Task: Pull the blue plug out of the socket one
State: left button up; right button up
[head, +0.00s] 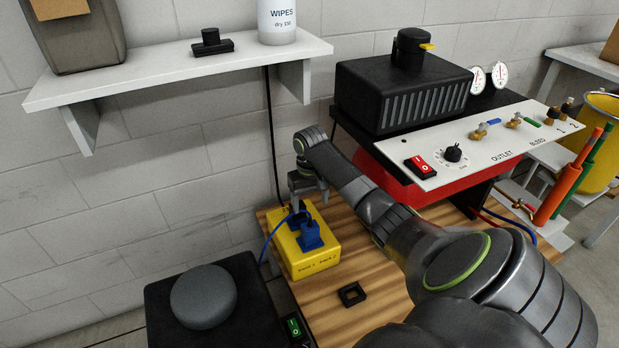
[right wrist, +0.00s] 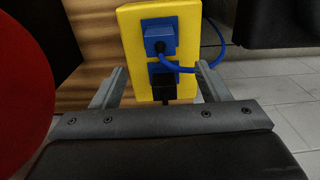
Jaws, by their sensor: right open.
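A yellow socket box (head: 318,259) sits on the wooden bench, with small lettering on its front that I cannot read surely. The blue plug (head: 312,238) is seated in the box's nearer socket, and its blue cord loops off to the left. In the right wrist view the blue plug (right wrist: 159,38) is at the top, with a black plug (right wrist: 163,92) in the blue socket below it. My right gripper (head: 302,200) is open over the far end of the box. In its wrist view the fingers (right wrist: 160,80) are apart, either side of the black plug, holding nothing. My left gripper is not in view.
A black cable (head: 272,140) hangs from the shelf behind the box. A small black frame (head: 352,294) lies on the bench (head: 325,300). A red machine with a white control panel (head: 470,150) stands to the right. A dark box with a round grey top (head: 204,296) is at lower left.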

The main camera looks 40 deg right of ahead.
aim_at(310, 225)
notch_tip(310, 225, down, 10)
jog(key=shift+f+b, duration=0.15)
jog(key=shift+b, duration=1)
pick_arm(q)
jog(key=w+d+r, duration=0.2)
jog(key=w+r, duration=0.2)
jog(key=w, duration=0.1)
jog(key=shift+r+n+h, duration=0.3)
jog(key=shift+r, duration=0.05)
pick_arm(e)
jog(key=shift+f, duration=0.9)
jog(key=shift+r, duration=0.1)
jog(key=c, duration=1.1)
jog(key=shift+r, duration=0.25)
jog(key=shift+r+p, duration=0.1)
jog(key=shift+p, duration=0.2)
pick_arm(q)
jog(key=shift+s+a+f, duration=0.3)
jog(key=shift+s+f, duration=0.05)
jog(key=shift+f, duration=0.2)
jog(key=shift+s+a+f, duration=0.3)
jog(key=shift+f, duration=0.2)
pick_arm(e)
jog(key=shift+r, duration=0.15)
